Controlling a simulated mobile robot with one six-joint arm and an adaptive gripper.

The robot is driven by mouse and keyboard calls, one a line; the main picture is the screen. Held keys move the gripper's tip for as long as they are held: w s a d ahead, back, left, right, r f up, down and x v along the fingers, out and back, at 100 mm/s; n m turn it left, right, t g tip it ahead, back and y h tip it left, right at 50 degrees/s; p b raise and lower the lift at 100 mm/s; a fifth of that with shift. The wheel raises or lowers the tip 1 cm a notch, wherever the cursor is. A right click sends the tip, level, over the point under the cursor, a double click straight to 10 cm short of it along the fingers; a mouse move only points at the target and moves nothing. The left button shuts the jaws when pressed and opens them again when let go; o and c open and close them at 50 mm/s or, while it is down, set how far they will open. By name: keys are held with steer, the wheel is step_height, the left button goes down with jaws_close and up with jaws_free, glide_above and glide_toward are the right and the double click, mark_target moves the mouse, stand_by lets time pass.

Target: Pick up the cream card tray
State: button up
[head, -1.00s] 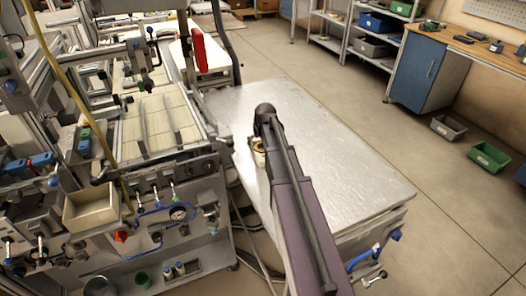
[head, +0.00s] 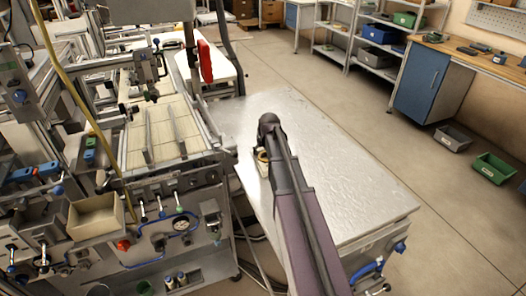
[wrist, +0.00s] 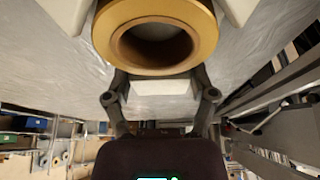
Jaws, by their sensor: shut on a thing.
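The cream card tray (wrist: 163,97) shows in the wrist view as a pale block between my fingers, with pale corner pieces at the top of the picture. A gold ring-shaped reel (wrist: 155,38) with a dark hollow middle sits at the tray, apparently on or in it. My gripper (wrist: 162,94) is shut on the tray's near part, one finger on each side. In the head view the tray (head: 264,171) is a small pale patch at the metal table's left side, mostly hidden by my arm. I cannot tell whether it touches the table.
The metal table (head: 345,180) is otherwise clear. A machine bench (head: 165,190) with hoses and knobs stands close on the left, with a cream bin (head: 96,222) at its front. A grey bin (head: 453,138) and a green bin (head: 494,168) lie on the floor at right.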

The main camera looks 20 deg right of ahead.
steer(key=shift+r+p, duration=1.35)
steer(key=shift+r, duration=0.2)
steer(key=s+a, duration=0.1)
steer(key=s, duration=0.4)
steer(key=s+a+r+p, duration=0.1)
steer(key=s, duration=0.4)
steer(key=s+a, duration=0.1)
steer(key=s, duration=0.4)
steer(key=shift+s+a+r, duration=0.15)
steer(key=shift+s+a, duration=0.1)
steer(key=shift+s, duration=0.05)
steer(key=shift+d, duration=0.1)
